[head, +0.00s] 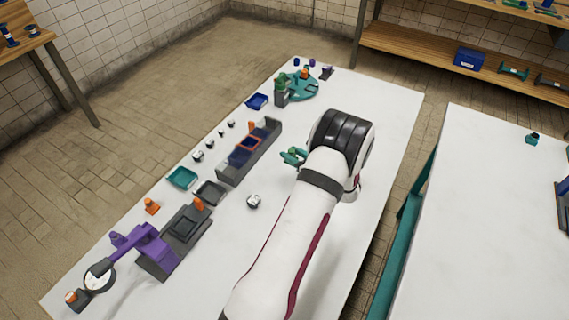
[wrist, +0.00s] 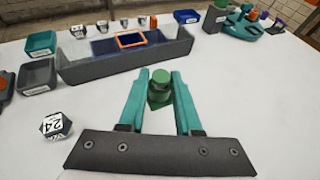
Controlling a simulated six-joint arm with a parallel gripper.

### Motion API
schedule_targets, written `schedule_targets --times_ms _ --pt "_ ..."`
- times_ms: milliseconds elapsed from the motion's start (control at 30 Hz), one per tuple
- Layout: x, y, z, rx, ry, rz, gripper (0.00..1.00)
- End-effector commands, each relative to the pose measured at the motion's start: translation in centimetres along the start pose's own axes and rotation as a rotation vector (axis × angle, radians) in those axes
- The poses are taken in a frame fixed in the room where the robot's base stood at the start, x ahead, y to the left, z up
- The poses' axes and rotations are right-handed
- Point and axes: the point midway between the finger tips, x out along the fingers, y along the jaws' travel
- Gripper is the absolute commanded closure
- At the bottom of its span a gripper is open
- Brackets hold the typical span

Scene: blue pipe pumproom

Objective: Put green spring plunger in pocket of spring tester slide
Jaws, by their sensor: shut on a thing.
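A green spring plunger (wrist: 160,78) with a round head on a wider body sits between the teal fingers of my gripper (wrist: 161,92). My gripper is shut on it and holds it roughly upright. In the head view the gripper (head: 294,157) is partly hidden by my arm. A long grey trough (wrist: 85,71) holds a blue part with an orange-rimmed square frame (wrist: 131,39); this looks like the spring tester slide. It also shows in the head view, where the orange frame (head: 250,143) lies left of the gripper. The gripper is apart from the trough.
A grey numbered block (wrist: 56,126) stands alone on the white table. Grey (head: 209,193) and teal (head: 182,177) trays sit near the trough's near end. A purple stand with magnifier (head: 140,243) is at front left. A teal turntable (head: 301,88) is at the back.

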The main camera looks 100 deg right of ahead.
Motion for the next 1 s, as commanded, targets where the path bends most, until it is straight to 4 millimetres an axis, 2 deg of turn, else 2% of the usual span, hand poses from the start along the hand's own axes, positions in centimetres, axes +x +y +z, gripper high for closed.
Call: schedule_targets --times_ms 33,167,300,400,733,767,900,1000 --pt "1.2 0.5 -0.2 0.000 0.000 0.004 1.00" --pt "2.9 0.8 -0.7 0.000 0.000 0.001 1.00" --pt "4.1 0.9 -3.3 0.004 0.000 0.000 1.00" --pt "4.5 0.9 -4.2 0.001 0.000 0.000 1.00" --pt "4.6 0.8 -4.4 0.000 -0.001 0.000 1.00" --pt "4.6 0.9 -4.4 0.000 -0.001 0.000 0.64" --pt "4.5 0.9 -4.4 0.000 -0.001 0.000 0.39" --pt "4.5 0.9 -4.4 0.000 -0.001 0.000 0.38"
